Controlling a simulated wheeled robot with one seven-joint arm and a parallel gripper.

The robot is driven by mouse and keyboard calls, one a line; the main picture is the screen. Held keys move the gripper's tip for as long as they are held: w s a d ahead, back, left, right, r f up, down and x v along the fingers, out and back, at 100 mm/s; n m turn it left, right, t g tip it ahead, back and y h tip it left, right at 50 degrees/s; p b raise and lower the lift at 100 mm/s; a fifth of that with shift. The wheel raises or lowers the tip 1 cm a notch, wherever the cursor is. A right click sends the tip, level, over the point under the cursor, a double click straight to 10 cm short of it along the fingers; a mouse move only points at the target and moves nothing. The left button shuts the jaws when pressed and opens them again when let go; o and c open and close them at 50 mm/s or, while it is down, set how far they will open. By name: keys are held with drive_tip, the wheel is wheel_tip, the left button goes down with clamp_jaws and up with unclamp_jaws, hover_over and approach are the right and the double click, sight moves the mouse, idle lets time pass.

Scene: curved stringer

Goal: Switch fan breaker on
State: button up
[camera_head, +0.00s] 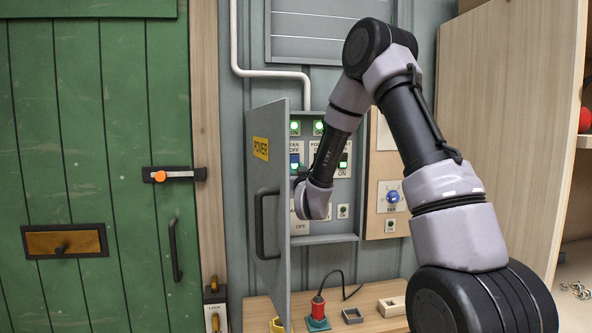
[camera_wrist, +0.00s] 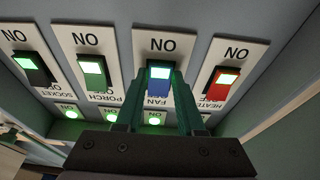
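The fan breaker (camera_wrist: 158,86) has a blue rocker with a lit end toward its ON label. The wrist view shows it upside down. A green lamp (camera_wrist: 154,118) glows by its OFF end. In the head view the blue rocker (camera_head: 295,160) shows beside the open door's edge. My gripper (camera_wrist: 160,76) reaches it with dark green fingers apart, one on each side of the rocker. I cannot tell whether they touch it.
Porch (camera_wrist: 93,72), socket (camera_wrist: 34,69) and heater (camera_wrist: 221,82) breakers sit close beside it. The grey box door (camera_head: 268,190), marked POWER, stands open left of my wrist. A wooden shelf (camera_head: 255,312) with small objects lies below.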

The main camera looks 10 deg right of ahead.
drive_tip(key=o, duration=0.4)
drive_tip(key=shift+s, duration=0.1)
drive_tip(key=v, duration=1)
drive_tip(key=shift+s, duration=0.3)
